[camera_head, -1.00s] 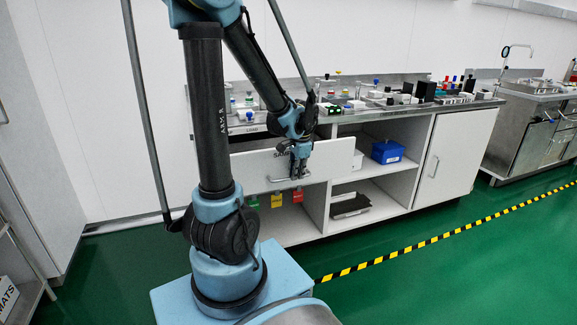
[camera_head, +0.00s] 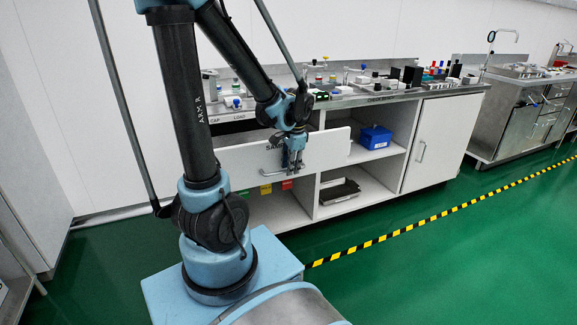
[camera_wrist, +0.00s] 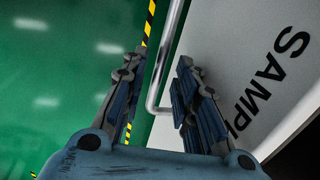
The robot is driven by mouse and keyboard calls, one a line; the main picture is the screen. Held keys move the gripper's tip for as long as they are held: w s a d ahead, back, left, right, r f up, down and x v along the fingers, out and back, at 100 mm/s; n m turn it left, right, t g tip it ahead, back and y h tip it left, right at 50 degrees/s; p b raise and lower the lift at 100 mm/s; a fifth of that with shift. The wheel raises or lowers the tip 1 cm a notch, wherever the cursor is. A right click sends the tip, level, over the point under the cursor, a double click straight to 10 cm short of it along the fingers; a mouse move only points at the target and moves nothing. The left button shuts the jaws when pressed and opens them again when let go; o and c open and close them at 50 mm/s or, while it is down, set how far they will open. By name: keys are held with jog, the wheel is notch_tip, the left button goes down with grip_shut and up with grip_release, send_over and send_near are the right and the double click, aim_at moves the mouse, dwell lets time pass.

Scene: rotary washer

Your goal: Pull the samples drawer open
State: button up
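The samples drawer's white front (camera_head: 325,150) stands out from the cabinet in the head view, partly open. Dark lettering beginning "SAMPL" shows on the drawer front in the wrist view (camera_wrist: 275,120). A grey bar handle (camera_head: 270,173) is fixed to the front. My gripper (camera_head: 292,165) is at this handle. In the wrist view my gripper (camera_wrist: 160,75) has its two fingers apart, with the bent handle bar (camera_wrist: 163,65) passing between them. I see gaps on both sides of the bar; contact deeper between the fingers cannot be told.
The cabinet top (camera_head: 375,97) carries several small lab items. Right of the drawer are shelves with a blue box (camera_head: 375,137) and a dark flat item (camera_head: 338,191). Coloured tags (camera_head: 287,185) show under the drawer front. Green floor, crossed by a yellow-black line (camera_head: 420,218), lies open.

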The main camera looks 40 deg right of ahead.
dwell(0.3)
notch_tip(320, 180, up, 12)
jog(key=s, duration=0.2)
jog(key=shift+a+f, duration=0.15)
jog(key=shift+a, duration=0.1)
dwell(0.3)
jog(key=shift+s, duration=0.15)
dwell(0.4)
